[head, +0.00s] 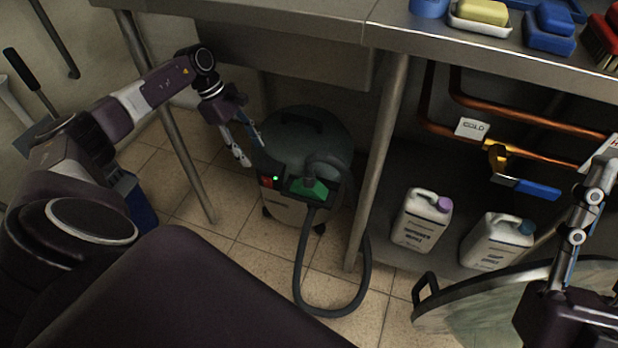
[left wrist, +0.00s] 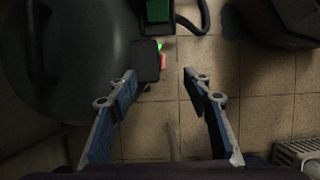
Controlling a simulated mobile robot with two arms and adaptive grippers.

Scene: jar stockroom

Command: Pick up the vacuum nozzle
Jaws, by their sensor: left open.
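The vacuum (head: 284,138) is a dark green, round-topped canister on the tiled floor under the steel counter. Its front has a red switch, a lit green light and a green part (head: 309,188); the green part also shows in the left wrist view (left wrist: 158,10). In the left wrist view this piece (left wrist: 147,60) lies ahead, near the left finger. My left gripper (head: 248,146) is open and empty beside it. My right gripper (head: 590,200) is partly in view at the right.
The vacuum's hose (head: 299,262) loops on the floor. A steel counter leg (head: 383,150) stands right of the vacuum, another (head: 186,160) left. Two white jugs (head: 422,220) (head: 496,241) stand under the counter near copper pipes (head: 540,152). A round lid-like panel (head: 480,318) lies at front right.

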